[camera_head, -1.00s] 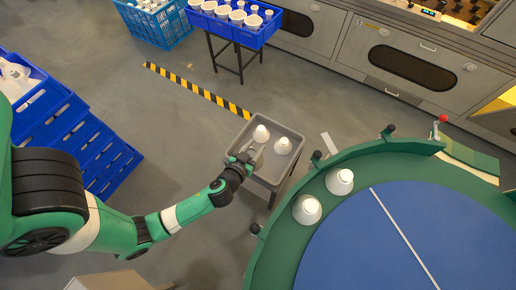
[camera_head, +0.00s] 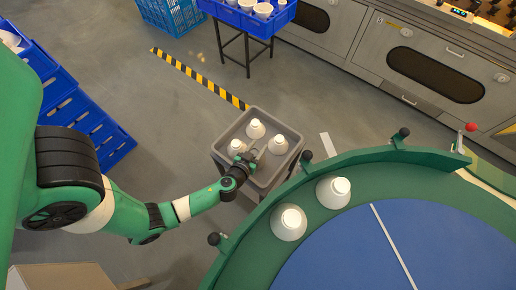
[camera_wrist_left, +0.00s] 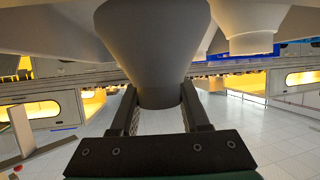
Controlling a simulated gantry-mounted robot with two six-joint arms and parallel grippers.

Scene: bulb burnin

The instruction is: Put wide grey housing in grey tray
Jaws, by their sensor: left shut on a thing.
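The grey tray (camera_head: 224,161) stands on a stand at the middle of the head view. Three pale housings show at it: one at the back (camera_head: 256,129), one at the right (camera_head: 278,145) and one at the left (camera_head: 237,147). My left gripper (camera_head: 248,157) is over the tray's front part, close to the left housing. In the left wrist view its fingers (camera_wrist_left: 160,112) are shut on the narrow neck of a wide grey housing (camera_wrist_left: 152,45). Whether this housing touches the tray floor I cannot tell. My right gripper is not in view.
A green-rimmed round table (camera_head: 350,255) with a blue top stands right of the tray, bearing two pale housings (camera_head: 289,222) (camera_head: 333,191). Blue crates (camera_head: 90,125) are stacked at the left. A blue bin (camera_head: 262,22) of parts and grey cabinets (camera_head: 420,70) stand behind.

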